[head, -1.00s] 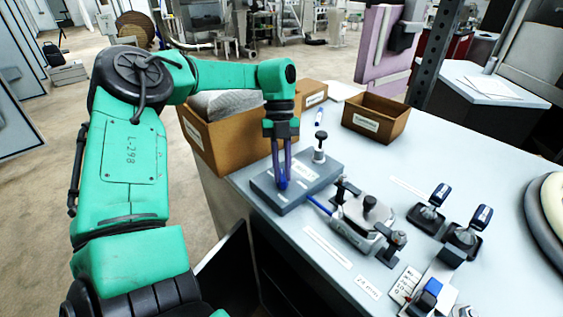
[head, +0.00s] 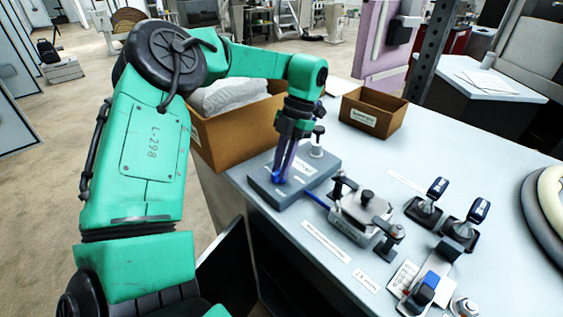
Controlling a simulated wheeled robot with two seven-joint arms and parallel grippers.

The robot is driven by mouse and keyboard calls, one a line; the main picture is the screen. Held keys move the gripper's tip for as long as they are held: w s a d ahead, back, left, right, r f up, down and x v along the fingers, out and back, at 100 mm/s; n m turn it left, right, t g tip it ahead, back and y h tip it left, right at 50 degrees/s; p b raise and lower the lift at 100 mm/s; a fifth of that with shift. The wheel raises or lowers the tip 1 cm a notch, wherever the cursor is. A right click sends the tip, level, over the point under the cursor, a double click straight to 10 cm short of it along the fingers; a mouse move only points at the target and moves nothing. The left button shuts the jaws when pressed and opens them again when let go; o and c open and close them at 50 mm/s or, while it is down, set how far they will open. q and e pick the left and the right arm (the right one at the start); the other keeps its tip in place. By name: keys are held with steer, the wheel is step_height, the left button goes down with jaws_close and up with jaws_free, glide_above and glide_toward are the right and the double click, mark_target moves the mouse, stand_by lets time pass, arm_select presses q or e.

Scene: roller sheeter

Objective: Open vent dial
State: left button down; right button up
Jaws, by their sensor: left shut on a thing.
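My left gripper (head: 281,180) reaches down over a grey base block (head: 318,177) near the left edge of the bench. Its purple-blue fingers are shut on a small blue knob at the block's near-left part. The fingers mostly hide the knob, and I cannot read its setting or tell for sure that it is the vent dial. A black-topped post (head: 317,143) stands on the same block, just right of the gripper. My right gripper is not in view.
A metal clamp fixture (head: 362,219) with black knobs stands right of the block. Two blue-topped levers (head: 430,205) (head: 471,223) and a blue switch (head: 426,287) are farther right. A cardboard box (head: 238,138) is behind my gripper; a smaller brown box (head: 373,116) stands at the back.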

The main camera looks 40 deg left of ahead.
arm_select(q)
steer(key=shift+r+m, duration=0.1)
steer(key=shift+m, duration=0.5)
steer(key=c, duration=0.8)
jaws_free()
steer(key=shift+c, duration=0.2)
steer(key=v, duration=0.8)
step_height(320, 180, up, 6)
steer(key=p, duration=0.7)
glide_above(291, 173)
steer(key=w, duration=0.2)
steer(key=shift+w+d+b, duration=0.15)
steer(key=shift+w+b, duration=0.05)
steer(key=shift+b, duration=0.1)
